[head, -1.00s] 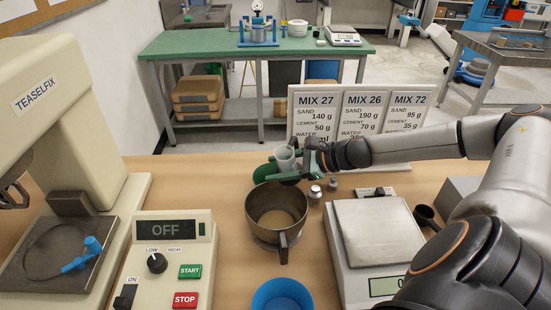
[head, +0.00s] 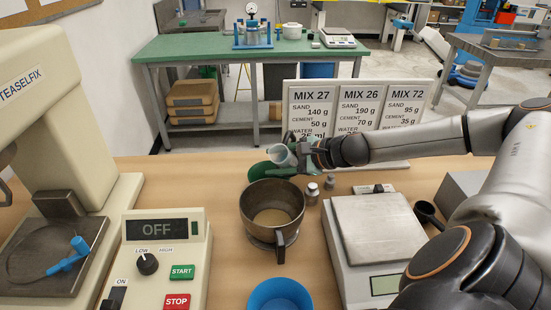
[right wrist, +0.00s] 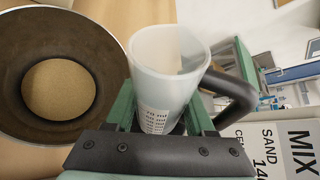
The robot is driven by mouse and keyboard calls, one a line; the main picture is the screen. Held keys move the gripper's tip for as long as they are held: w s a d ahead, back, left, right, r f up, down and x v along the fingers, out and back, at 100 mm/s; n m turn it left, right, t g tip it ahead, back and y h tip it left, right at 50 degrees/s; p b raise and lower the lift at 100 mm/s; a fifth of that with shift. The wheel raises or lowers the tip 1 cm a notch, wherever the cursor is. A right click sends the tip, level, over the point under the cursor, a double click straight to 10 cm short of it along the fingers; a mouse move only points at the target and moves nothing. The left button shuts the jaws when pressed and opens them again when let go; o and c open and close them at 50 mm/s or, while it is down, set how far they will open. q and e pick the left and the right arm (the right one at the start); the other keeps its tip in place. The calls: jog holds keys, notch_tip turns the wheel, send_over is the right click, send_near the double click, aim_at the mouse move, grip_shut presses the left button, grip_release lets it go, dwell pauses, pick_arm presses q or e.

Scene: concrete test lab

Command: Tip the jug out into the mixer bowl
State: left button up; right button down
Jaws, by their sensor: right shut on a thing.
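The mixer bowl (head: 258,219) is a dark metal bowl with a handle toward me, standing on the table in the head view. Pale brown sand lies in its bottom, and the bowl also shows at the left of the right wrist view (right wrist: 95,45). My right gripper (head: 290,161) is shut on the jug (head: 281,154), just behind the bowl's far rim. The jug is pale and translucent, with printed marks and a dark handle in the right wrist view (right wrist: 165,75). It looks tilted toward the left. I cannot tell how much is in it. My left gripper is out of view.
The mixer (head: 35,130) and its control box (head: 165,265), reading OFF, stand at left. A scale (head: 372,225) is at right, a blue bowl (head: 280,293) in front. Small metal weights (head: 311,192) stand beside the bowl. A mix board (head: 360,108) stands behind.

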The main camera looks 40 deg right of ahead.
jog(key=shift+w+d+f+n+t+h+b, duration=0.15)
jog(key=shift+d+f+n+t+h+b, duration=0.35)
jog(key=shift+b, duration=1.7)
jog(key=shift+f+n+h+b, duration=0.25)
jog(key=shift+n+h+b, duration=0.4)
jog(key=shift+b, duration=0.5)
jog(key=shift+w+d+f+n+h+b, duration=0.15)
jog(key=shift+n+h+b, duration=0.1)
jog(key=shift+n+b, duration=0.5)
jog(key=shift+n+t+h+b, duration=0.6)
jog(key=shift+b, duration=0.1)
jog(key=shift+n+t+h+b, duration=0.35)
jog(key=shift+n+t+h, duration=0.05)
jog(key=shift+n, duration=0.3)
jog(key=shift+r, duration=0.35)
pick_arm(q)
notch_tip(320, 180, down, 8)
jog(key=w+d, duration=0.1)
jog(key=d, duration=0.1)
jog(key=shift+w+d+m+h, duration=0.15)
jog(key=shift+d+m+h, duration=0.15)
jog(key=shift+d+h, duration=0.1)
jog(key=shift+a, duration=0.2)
